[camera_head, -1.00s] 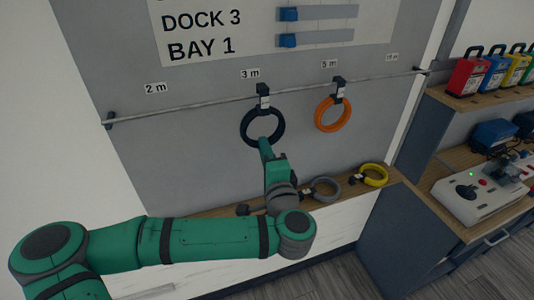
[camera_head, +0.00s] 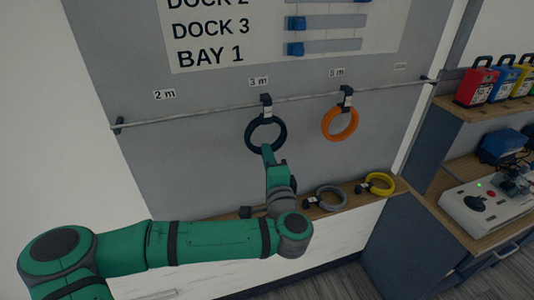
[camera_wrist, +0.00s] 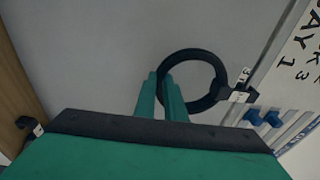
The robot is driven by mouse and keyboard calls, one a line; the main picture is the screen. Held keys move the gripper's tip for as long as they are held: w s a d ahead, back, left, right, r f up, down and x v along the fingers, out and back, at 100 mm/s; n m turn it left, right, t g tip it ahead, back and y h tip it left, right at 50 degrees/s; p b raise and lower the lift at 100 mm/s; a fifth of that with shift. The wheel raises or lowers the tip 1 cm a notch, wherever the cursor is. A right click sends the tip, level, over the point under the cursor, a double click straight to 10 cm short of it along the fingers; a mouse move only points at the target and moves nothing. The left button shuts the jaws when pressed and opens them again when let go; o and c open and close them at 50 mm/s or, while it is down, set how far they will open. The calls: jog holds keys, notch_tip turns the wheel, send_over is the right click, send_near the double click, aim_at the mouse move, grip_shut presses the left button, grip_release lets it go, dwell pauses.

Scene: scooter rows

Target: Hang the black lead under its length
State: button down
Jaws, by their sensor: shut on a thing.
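The black lead (camera_head: 248,138) is a coiled ring with a black clip (camera_head: 266,100) at its top. The clip is at the rail (camera_head: 200,111), below the 3 m label (camera_head: 258,81), and the ring hangs beneath. My gripper (camera_head: 267,150) reaches up from below and is shut on the lower part of the ring. In the wrist view the fingers (camera_wrist: 161,78) overlap one side of the ring (camera_wrist: 222,76), and its clip with a white tag (camera_wrist: 238,95) is to the right. Whether the clip is fully seated on the rail cannot be told.
An orange lead (camera_head: 327,122) hangs to the right below the 5 m label (camera_head: 337,72). Grey (camera_head: 330,206) and yellow (camera_head: 381,191) leads lie on the wooden ledge (camera_head: 350,199) below. The rail below the 2 m label (camera_head: 164,95) is empty. A workbench stands at the right.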

jog(key=c, duration=1.7)
grip_release()
jog(key=shift+c, duration=0.2)
